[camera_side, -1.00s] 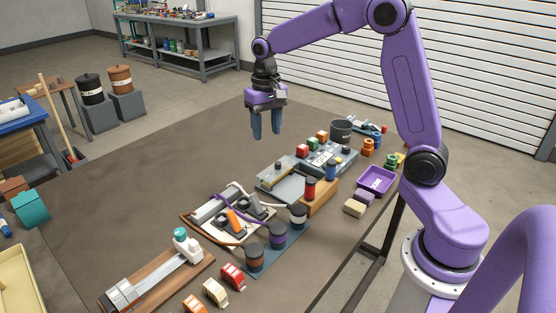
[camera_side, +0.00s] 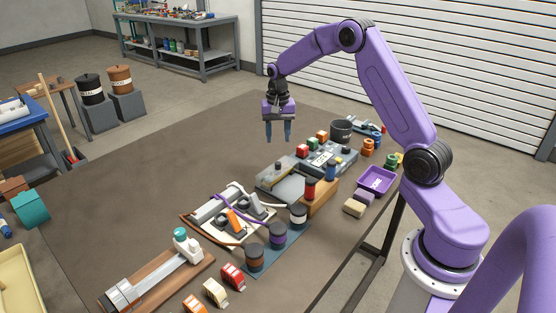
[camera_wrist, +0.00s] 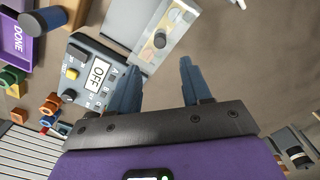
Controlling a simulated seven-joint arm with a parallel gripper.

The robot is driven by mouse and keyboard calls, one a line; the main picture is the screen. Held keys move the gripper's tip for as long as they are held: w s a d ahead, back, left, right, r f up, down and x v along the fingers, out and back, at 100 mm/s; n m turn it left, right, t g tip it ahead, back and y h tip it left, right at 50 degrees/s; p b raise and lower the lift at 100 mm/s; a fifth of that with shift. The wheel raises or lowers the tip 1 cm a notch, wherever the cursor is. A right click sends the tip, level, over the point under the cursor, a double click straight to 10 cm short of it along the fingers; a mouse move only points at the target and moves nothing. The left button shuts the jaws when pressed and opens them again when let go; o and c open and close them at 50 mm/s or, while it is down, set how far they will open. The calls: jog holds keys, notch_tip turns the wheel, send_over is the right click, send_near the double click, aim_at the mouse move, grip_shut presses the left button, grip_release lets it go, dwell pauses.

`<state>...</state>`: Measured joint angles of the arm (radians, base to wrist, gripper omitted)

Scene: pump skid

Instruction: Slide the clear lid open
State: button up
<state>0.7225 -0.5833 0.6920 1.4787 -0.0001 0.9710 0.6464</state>
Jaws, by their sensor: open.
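The clear lid (camera_wrist: 167,22) is a see-through panel on a grey tray-like base in the wrist view, with a small round knob (camera_wrist: 160,40) near its end. In the side view the same grey unit (camera_side: 292,190) lies on the brown table, and the lid (camera_side: 276,174) shows at its upper left part. My gripper (camera_side: 279,138) is above the table behind the unit, fingers pointing down, apart and empty. In the wrist view my gripper's fingers (camera_wrist: 166,65) are spread, and the knob appears near the left finger without clear contact.
A grey box with an OFF display (camera_wrist: 98,74) adjoins the lid unit. A dark round pot (camera_side: 341,131), red and green blocks (camera_side: 310,144) and a purple tray (camera_side: 376,180) stand to the right.

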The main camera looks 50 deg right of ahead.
aim_at(278, 163)
notch_tip(278, 163, down, 10)
jog(key=shift+r, duration=0.15)
dwell(0.3)
